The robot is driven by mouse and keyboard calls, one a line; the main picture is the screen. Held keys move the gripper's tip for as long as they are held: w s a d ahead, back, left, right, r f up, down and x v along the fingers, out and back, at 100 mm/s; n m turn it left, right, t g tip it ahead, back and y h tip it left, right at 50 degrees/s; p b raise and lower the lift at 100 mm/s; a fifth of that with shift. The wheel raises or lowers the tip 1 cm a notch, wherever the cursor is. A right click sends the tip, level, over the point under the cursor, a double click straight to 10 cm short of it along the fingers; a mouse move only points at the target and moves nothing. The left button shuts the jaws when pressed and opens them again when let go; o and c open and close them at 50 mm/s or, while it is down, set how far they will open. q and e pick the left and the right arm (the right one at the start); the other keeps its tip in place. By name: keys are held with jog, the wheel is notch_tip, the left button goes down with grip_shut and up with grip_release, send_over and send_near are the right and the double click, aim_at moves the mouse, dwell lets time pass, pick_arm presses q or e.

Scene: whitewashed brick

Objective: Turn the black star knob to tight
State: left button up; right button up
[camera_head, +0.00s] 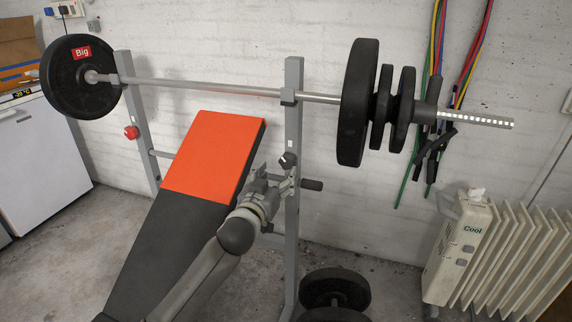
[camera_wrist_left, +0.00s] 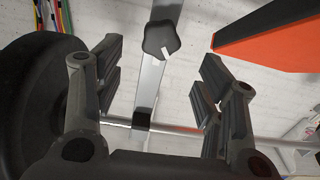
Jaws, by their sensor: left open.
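The black star knob (camera_head: 288,160) sits on the right grey upright (camera_head: 292,215) of the bench rack. In the left wrist view the knob (camera_wrist_left: 161,39) is dark and lobed, with a white mark toward its lower right. My left gripper (camera_head: 283,177) is at the upright, just below the knob in the head view. In the left wrist view its fingers (camera_wrist_left: 158,78) are wide apart, with nothing between them at the tips; the knob shows beyond them, above the gap. I cannot tell the exact distance. My right gripper is not in view.
A barbell (camera_head: 200,87) with black plates lies across the uprights. The orange and black bench (camera_head: 213,155) is left of my gripper. A red knob (camera_head: 131,132) is on the left upright. Plates (camera_head: 335,290) stand low, and a heater (camera_head: 458,250) is at right.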

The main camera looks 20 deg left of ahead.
aim_at(286, 162)
pick_arm(q)
jog(key=w+b, duration=0.1)
jog(key=w, duration=0.5)
jog(key=shift+w+d+f, duration=0.1)
jog(key=shift+w+d, duration=0.05)
jog(key=shift+w, duration=0.8)
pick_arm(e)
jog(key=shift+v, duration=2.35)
pick_arm(q)
jog(key=shift+c, duration=0.5)
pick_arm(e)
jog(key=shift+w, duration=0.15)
pick_arm(q)
jog(key=c, duration=0.9)
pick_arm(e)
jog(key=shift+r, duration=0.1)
